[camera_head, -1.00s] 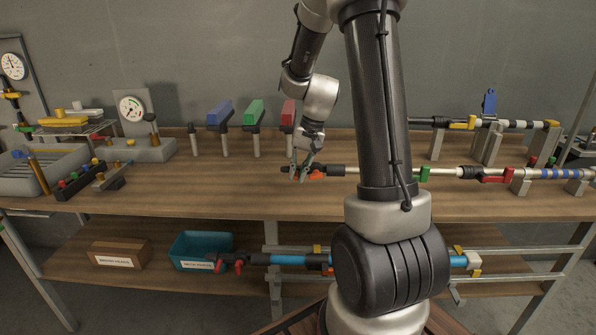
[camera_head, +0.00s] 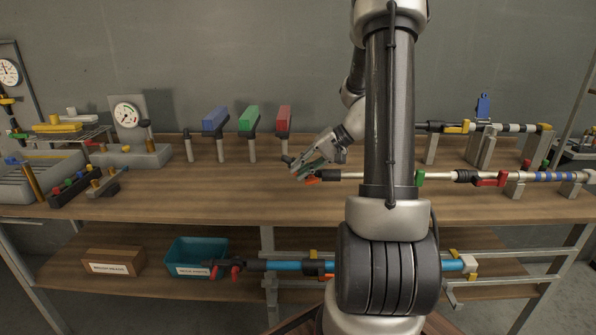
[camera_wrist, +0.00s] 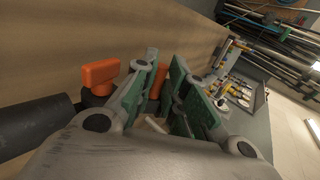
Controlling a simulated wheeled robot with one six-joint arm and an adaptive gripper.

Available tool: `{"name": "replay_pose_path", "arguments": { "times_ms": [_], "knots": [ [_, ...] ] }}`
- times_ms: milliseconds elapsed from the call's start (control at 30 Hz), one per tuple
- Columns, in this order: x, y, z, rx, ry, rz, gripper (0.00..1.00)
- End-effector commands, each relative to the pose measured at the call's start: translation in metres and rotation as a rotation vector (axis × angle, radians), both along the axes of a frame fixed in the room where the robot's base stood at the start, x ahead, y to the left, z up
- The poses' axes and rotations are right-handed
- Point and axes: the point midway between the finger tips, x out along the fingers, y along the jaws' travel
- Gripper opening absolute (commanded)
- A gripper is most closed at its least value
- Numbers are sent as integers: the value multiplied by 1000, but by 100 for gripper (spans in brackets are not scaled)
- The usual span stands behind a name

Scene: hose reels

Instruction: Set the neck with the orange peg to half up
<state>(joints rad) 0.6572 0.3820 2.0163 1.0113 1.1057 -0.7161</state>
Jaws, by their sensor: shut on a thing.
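The neck with the orange peg (camera_head: 312,181) is at the left end of a long pale rod, low over the middle of the bench. My gripper (camera_head: 300,172) comes in tilted from the upper right and is shut on this neck. In the wrist view the orange peg (camera_wrist: 100,73) stands beside the left finger, and a second orange part shows between the fingers (camera_wrist: 158,90). A black cylinder lies at the left there. The fingers hide much of the neck, so its exact angle cannot be told.
Blue, green and red blocks on posts (camera_head: 249,119) stand behind my gripper. The rod (camera_head: 440,178) runs right past a green clip and a red clamp (camera_head: 490,179). A gauge (camera_head: 127,115) stands at the left. The bench front (camera_head: 200,195) is clear. A teal bin (camera_head: 185,246) sits below.

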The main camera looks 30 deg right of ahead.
Motion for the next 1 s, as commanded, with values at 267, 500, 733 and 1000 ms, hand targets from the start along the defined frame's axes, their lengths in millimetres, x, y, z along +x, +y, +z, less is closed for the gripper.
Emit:
{"name": "replay_pose_path", "arguments": {
  "times_ms": [267,500,733,1000],
  "knots": [
    [-4,-7,3,112,-75,-2,0],
    [-6,-8,5,150,-101,1,0],
    [-6,-8,5,156,-104,2,0],
    [-6,-7,5,155,-103,3,32]
  ]
}}
